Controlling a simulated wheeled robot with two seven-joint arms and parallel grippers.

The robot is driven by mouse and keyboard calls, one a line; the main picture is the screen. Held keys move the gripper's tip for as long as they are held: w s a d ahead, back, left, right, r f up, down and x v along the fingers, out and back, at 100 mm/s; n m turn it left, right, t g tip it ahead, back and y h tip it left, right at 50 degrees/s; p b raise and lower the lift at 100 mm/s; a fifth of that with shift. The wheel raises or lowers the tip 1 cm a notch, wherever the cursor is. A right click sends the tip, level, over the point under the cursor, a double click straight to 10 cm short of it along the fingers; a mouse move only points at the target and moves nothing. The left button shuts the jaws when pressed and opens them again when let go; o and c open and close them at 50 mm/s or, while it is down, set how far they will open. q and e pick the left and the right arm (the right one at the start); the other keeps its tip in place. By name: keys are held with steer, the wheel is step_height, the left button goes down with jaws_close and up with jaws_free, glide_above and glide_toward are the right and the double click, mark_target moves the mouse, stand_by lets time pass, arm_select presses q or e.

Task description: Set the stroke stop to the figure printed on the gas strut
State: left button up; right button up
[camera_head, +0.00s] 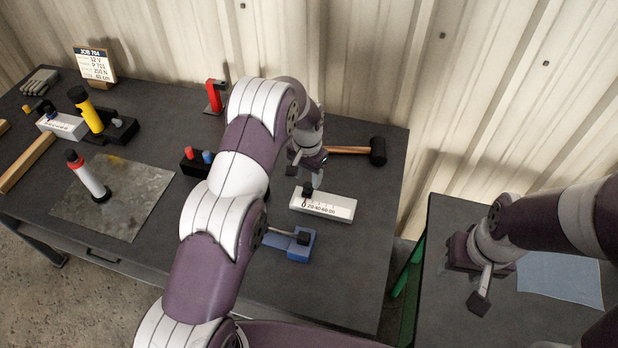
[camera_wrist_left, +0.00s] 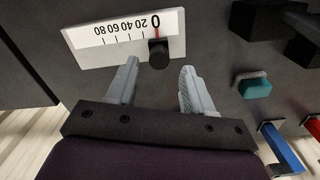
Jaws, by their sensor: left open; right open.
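A white block with a printed scale of 0, 20, 40, 60, 80 (camera_head: 335,207) lies on the dark table; it also shows upside down in the left wrist view (camera_wrist_left: 90,38). Its black knob (camera_wrist_left: 159,54) stands at the 0 mark. My left gripper (camera_head: 308,178) is open above it, its fingertips (camera_wrist_left: 160,68) either side of the knob and not closed on it. A red-and-white cylinder (camera_head: 88,177) and a yellow cylinder with black cap (camera_head: 87,112) stand at left; which is the gas strut and its figure cannot be read. My right gripper (camera_head: 480,290) is open and empty at right.
A job card (camera_head: 95,64) stands at the back left. Another white scale block (camera_head: 63,126) is near the yellow cylinder. A blue clamp-like block (camera_head: 297,246), a mallet (camera_head: 378,151) and a red stand (camera_head: 214,97) surround my left arm. A blue cloth (camera_head: 560,278) lies on the right table.

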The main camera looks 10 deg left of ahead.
mark_target(308, 184)
arm_select(q)
step_height(308, 184, down, 3)
steer(key=shift+w+r+p, duration=0.1)
steer(key=shift+r+p, duration=0.05)
steer(key=shift+p, duration=0.15)
steer(key=shift+s+f, duration=0.4)
steer(key=shift+w+f, duration=0.15)
steer(key=shift+w, duration=0.05)
steer(key=shift+c, duration=0.7)
jaws_close()
steer(key=d+b, duration=0.2)
steer(key=d, duration=0.4)
steer(key=shift+b, duration=0.35)
steer(key=shift+d, duration=0.1)
steer(key=shift+o, duration=0.7)
jaws_free()
steer(key=shift+s, duration=0.2)
